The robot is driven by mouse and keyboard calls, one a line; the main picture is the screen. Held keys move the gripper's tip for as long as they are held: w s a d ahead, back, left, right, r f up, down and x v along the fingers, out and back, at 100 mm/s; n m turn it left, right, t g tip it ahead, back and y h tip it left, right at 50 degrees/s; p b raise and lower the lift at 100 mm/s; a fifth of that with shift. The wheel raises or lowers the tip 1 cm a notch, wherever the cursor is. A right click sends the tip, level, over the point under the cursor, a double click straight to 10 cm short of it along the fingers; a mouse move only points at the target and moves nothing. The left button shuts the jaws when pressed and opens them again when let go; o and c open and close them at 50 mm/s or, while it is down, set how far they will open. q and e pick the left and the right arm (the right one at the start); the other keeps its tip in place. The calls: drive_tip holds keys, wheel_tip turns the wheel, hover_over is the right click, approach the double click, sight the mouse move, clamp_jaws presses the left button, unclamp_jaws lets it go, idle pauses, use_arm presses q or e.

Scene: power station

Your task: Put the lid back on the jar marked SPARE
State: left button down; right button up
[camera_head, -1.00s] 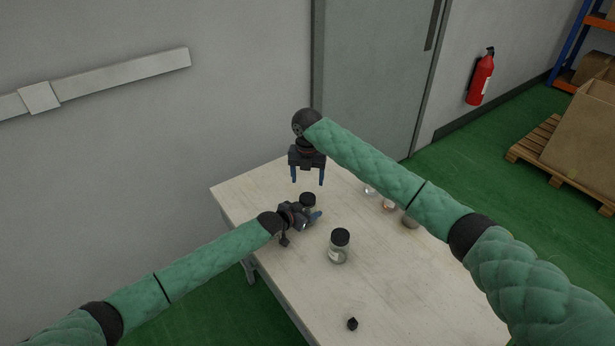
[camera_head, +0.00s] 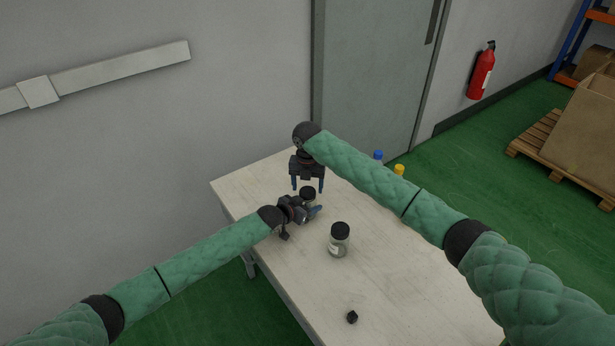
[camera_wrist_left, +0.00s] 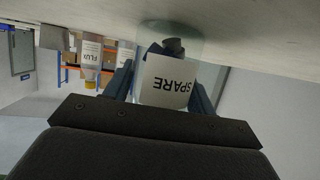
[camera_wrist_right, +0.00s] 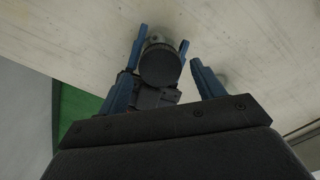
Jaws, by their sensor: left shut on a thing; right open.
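The clear jar marked SPARE (camera_wrist_left: 165,80) is upright on the table, its label upside down in the left wrist view. My left gripper (camera_head: 312,211) is shut around its side. A dark round lid (camera_wrist_right: 160,67) appears to sit on top of this jar; it also shows in the head view (camera_head: 308,192). Whether it is seated or loose I cannot tell. My right gripper (camera_head: 308,188) is open, pointing down just above the lid, which shows between its fingers in the right wrist view. Something dark shows low at the jar (camera_wrist_left: 173,46).
A second clear jar with a black lid (camera_head: 340,241) stands nearer on the table (camera_head: 395,285). A small black object (camera_head: 352,317) lies near the front. Bottles with a blue cap (camera_head: 378,155) and a yellow cap (camera_head: 399,170) stand behind my right arm. The table's middle is mostly clear.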

drive_tip(key=shift+f, duration=0.85)
drive_tip(key=c, duration=1)
drive_tip(key=m, duration=0.8)
drive_tip(key=shift+m, duration=0.3)
drive_tip(key=m, duration=0.7)
drive_tip(key=shift+m, duration=0.3)
drive_tip(key=o, duration=1.1)
drive_tip(key=shift+c, duration=0.2)
